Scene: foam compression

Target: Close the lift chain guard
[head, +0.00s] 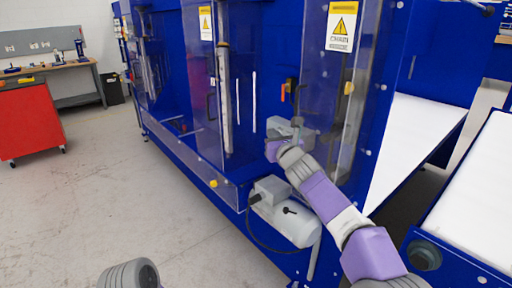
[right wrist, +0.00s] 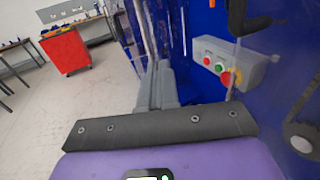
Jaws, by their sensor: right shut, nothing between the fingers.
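A clear guard panel with a yellow warning sign (head: 341,27) stands upright on the right part of the blue machine; I cannot tell whether it is the lift chain guard or how far it is open. A second clear panel (head: 238,60) is to its left, with a dark upright handle (head: 211,103). My right gripper (head: 272,150) is in front of the machine near the grey button box (head: 292,127). In the right wrist view its fingers (right wrist: 158,83) are together and empty, left of the button box (right wrist: 232,66). My left gripper is out of view.
A grey motor (head: 292,222) with a cable juts out low below my right arm. White conveyor belts (head: 425,125) are at the right. A red cabinet (head: 38,122) and a workbench (head: 75,66) stand far left. The floor (head: 110,190) between is clear.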

